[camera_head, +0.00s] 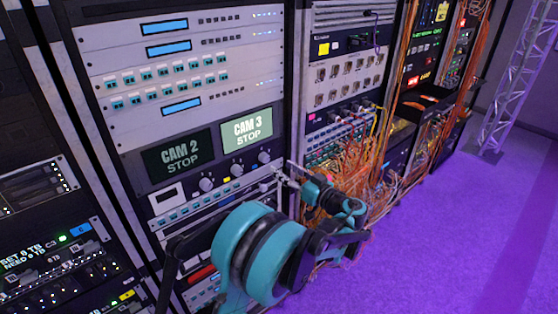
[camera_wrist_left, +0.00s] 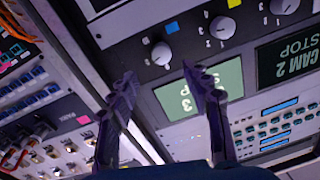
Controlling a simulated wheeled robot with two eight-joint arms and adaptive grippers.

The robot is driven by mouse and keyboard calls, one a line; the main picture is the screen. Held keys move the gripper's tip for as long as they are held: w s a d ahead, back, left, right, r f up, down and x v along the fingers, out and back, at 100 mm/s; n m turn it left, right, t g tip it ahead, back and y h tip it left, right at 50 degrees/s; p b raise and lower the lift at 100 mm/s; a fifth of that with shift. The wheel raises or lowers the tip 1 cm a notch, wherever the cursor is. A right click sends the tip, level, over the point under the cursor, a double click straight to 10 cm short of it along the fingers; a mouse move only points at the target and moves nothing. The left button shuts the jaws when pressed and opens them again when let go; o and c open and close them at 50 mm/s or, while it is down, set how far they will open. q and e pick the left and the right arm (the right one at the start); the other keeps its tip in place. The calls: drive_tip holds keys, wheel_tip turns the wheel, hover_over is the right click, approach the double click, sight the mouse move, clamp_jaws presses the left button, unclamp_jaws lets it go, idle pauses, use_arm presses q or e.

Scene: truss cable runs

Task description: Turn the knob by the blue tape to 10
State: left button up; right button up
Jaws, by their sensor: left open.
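The knob by the blue tape (camera_wrist_left: 161,53) is round and silver-grey, at the end of a row of three on the rack panel. In the head view this knob (camera_head: 264,157) is the rightmost, below the CAM 3 screen. The blue tape (camera_wrist_left: 172,27) lies beside it in the wrist view, which shows the panel upside down. I cannot read this knob's setting. My left gripper (camera_wrist_left: 161,77) is open and empty, its two fingers apart in front of the panel near this knob. In the head view the left gripper (camera_head: 283,173) is just right of and below the knob. My right gripper is out of view.
The middle knob (camera_head: 237,170) and left knob (camera_head: 206,184) share the panel, with yellow tape (camera_wrist_left: 233,3) by the middle one. The screens (camera_head: 247,130) sit above. Orange cables (camera_head: 350,160) hang from the rack to the right. Purple floor (camera_head: 460,220) is open at right.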

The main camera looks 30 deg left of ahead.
sight(267, 159)
use_arm(q)
drive_tip(key=b+x, duration=0.1)
drive_tip(key=x, duration=0.6)
drive_tip(key=shift+a, duration=0.15)
clamp_jaws()
